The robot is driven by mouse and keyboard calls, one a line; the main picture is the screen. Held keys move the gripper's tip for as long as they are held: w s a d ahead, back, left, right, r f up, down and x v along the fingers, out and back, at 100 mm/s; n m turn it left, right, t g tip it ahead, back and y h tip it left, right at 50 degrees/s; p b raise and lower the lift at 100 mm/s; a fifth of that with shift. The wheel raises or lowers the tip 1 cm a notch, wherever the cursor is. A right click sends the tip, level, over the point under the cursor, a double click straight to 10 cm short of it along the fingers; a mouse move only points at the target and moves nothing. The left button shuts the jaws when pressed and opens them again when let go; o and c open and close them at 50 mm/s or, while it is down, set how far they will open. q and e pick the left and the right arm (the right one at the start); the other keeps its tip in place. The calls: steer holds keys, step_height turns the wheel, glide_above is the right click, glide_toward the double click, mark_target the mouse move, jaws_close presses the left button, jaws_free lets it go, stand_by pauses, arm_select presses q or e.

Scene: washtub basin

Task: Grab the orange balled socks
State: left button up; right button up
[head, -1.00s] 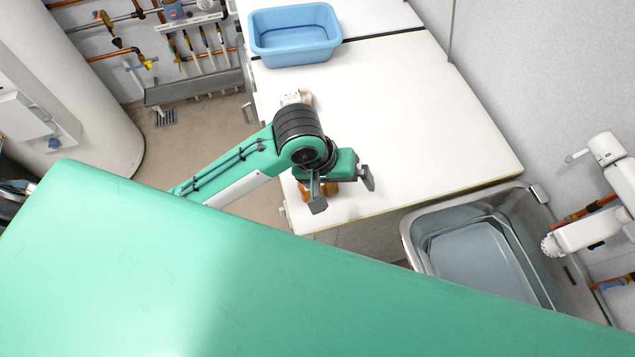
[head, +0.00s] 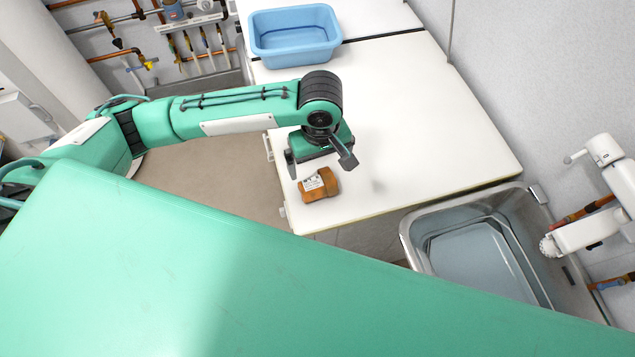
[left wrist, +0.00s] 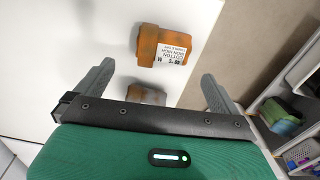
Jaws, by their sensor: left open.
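The orange balled socks (head: 322,187), with a white printed label, lie on the white countertop near its front left corner. My left gripper (head: 320,166) is open and empty, just behind the socks in the head view, fingers pointing down. In the left wrist view the socks (left wrist: 166,46) lie beyond the fingertips of the open gripper (left wrist: 158,74), with the label toward the right. A second, smaller brownish-orange item (left wrist: 146,95) shows between the fingers, partly hidden by the gripper's bar; I cannot tell what it is. My right gripper is not in view.
A blue tub (head: 294,50) stands at the back of the countertop (head: 430,130). A metal sink basin (head: 410,235) is at the right front, with a white tap (head: 590,232) beside it. The countertop's middle and right are clear. Its left edge is close to the socks.

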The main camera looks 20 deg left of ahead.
mark_target(317, 180)
arm_select(q)
step_height(317, 180, down, 4)
steer(key=shift+f, duration=0.1)
steer(key=f, duration=0.1)
steer(key=f+p, duration=0.2)
steer(key=f, duration=0.1)
steer(key=shift+s+a+f, duration=0.1)
steer(key=shift+s+a, duration=0.15)
steer(key=shift+f, duration=0.5)
steer(key=c, duration=0.9)
